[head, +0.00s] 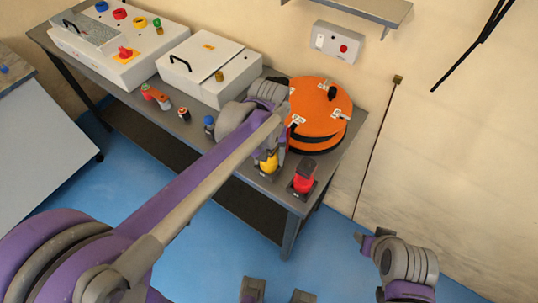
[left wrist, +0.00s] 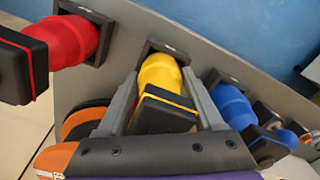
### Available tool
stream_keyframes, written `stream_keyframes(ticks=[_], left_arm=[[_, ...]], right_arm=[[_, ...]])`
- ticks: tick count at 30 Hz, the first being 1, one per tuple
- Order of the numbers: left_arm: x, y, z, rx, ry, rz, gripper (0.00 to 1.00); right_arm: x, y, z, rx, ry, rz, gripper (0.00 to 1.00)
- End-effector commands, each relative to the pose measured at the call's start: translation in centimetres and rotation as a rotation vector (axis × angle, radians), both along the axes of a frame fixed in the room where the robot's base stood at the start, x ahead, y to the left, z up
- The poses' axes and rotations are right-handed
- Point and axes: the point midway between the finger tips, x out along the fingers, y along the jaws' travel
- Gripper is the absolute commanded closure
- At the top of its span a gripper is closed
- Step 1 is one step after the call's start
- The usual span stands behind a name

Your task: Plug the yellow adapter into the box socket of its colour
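The yellow adapter (head: 268,162) stands in a dark holder at the bench's front edge. It also shows in the left wrist view (left wrist: 160,75), with a black block at its near end. My left gripper (left wrist: 161,82) is around it, one finger on each side, with narrow gaps visible beside the black block. In the head view the left gripper (head: 273,150) partly hides the adapter. The yellow socket (head: 139,22) is on top of the white box (head: 124,68) at the far left. My right gripper (head: 365,240) is off the bench at lower right; its finger opening is unclear.
The red adapter (head: 303,179) and blue adapter (head: 209,122) stand on either side. An orange round reel (head: 318,108) is close behind the left gripper. A second white box (head: 210,70) sits mid-bench. Blue floor lies in front.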

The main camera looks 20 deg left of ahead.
Motion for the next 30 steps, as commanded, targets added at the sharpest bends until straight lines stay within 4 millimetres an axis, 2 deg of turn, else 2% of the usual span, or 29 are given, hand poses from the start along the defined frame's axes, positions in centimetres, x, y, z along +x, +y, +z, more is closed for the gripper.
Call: stream_keyframes(ticks=[1,6,30], left_arm=[[0.0,0.0,0.0,0.0,0.0,0.0,0.72],[0.0,0.0,0.0,0.0,0.0,0.0,0.99],[0.0,0.0,2.0,0.0,0.0,0.0,1.0]], right_arm=[[0.0,0.0,0.0,0.0,0.0,0.0,0.5],[0.0,0.0,0.0,0.0,0.0,0.0,0.5],[0.4,0.0,1.6,0.0,-0.008,0.0,0.5]])
